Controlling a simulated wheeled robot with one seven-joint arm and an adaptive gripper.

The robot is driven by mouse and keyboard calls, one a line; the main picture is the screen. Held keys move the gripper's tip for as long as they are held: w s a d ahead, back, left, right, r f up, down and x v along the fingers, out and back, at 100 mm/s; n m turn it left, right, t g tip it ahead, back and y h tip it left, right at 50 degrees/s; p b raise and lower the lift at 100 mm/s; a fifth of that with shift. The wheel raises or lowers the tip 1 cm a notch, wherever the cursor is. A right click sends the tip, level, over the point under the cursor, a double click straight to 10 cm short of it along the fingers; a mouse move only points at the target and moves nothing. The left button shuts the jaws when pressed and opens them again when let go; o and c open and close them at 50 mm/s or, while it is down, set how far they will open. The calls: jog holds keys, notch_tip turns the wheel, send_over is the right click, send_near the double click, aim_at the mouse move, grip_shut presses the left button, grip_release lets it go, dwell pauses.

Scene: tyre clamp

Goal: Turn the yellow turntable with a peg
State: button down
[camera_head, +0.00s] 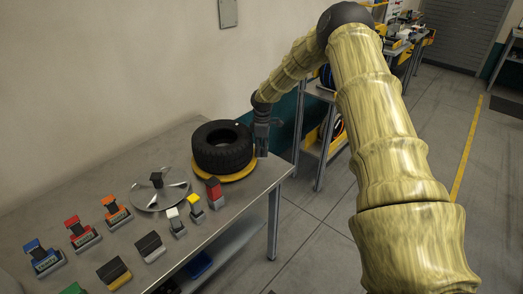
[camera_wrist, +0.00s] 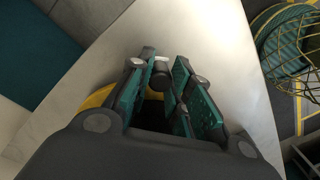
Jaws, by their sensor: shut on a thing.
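A black tyre (camera_head: 222,148) lies flat on the yellow turntable (camera_head: 239,174) near the table's far right corner. The turntable's yellow edge also shows in the wrist view (camera_wrist: 98,97), left of my fingers. My gripper (camera_head: 262,150) points down at the right edge of the turntable, beside the tyre. In the wrist view, my gripper (camera_wrist: 160,88) has its teal finger pads closed around a dark, round-ended peg (camera_wrist: 162,73). The peg's lower part is hidden between the pads.
A silver disc (camera_head: 160,197) with a dark knob lies left of the turntable on the grey table (camera_head: 75,210). Several coloured blocks, including a red one (camera_head: 214,192), stand along the front. A shelf unit (camera_head: 325,125) stands behind right. Open floor lies right of the table.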

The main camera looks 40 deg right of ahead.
jog(key=c, duration=1.3)
grip_release()
jog(key=shift+o, duration=0.2)
notch_tip(320, 180, up, 12)
jog(key=shift+w+d, duration=0.25)
jog(key=shift+d, duration=0.05)
